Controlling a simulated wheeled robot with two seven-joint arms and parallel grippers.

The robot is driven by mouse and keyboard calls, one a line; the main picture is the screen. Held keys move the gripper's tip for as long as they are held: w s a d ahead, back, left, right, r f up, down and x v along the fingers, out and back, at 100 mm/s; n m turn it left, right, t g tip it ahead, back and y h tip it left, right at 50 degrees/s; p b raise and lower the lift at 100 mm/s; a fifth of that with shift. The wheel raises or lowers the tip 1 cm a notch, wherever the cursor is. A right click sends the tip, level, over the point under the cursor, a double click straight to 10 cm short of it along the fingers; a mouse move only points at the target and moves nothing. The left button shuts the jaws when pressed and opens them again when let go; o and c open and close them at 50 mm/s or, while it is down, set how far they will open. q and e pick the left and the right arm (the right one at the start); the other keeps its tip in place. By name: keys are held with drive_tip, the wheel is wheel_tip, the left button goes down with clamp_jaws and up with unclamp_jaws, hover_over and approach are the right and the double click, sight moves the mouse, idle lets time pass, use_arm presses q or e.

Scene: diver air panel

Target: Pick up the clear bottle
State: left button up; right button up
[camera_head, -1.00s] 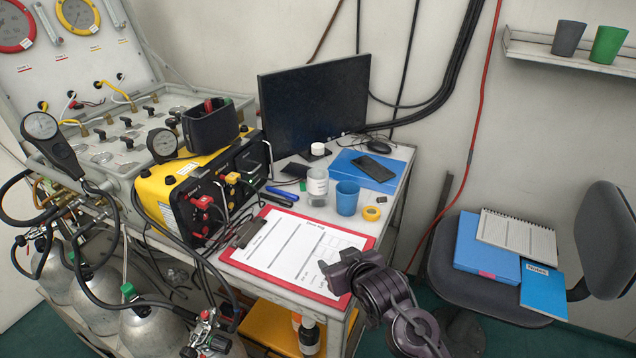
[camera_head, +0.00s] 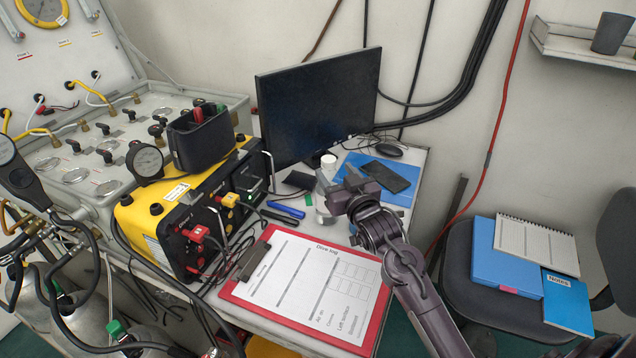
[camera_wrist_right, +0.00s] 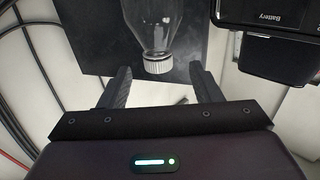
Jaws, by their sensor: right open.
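The clear bottle (camera_head: 328,163) has a white cap and stands on the desk in front of the monitor. In the head view its lower part is partly hidden by my right gripper. In the right wrist view the clear bottle (camera_wrist_right: 156,30) shows its ribbed white cap and see-through shoulder, ahead of and between the fingers. My right gripper (camera_head: 350,182) is open and empty, close to the bottle on its near right side. In the wrist view the open fingers (camera_wrist_right: 160,85) stand apart from the cap on both sides. My left gripper is out of view.
A dark monitor (camera_head: 312,105) stands behind the bottle. A yellow-black unit (camera_head: 160,215) stands to the left. A red clipboard (camera_head: 232,290) lies in front.

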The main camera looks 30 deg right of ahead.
sight(326, 157)
drive_tip(key=shift+w+r, duration=0.2)
drive_tip(key=shift+w, duration=0.45)
drive_tip(key=shift+w+d, duration=0.1)
drive_tip(key=shift+w, duration=0.3)
drive_tip(key=shift+w+r+p, duration=0.15)
drive_tip(key=shift+w+p, duration=0.1)
drive_tip(key=shift+p, duration=0.2)
drive_tip(key=w, duration=0.1)
drive_tip(key=w+p, duration=0.1)
drive_tip(key=w, duration=0.3)
drive_tip(key=shift+d+f+p, duration=0.2)
drive_tip(key=shift+d+p, duration=0.1)
drive_tip(key=shift+s, duration=0.1)
clamp_jaws()
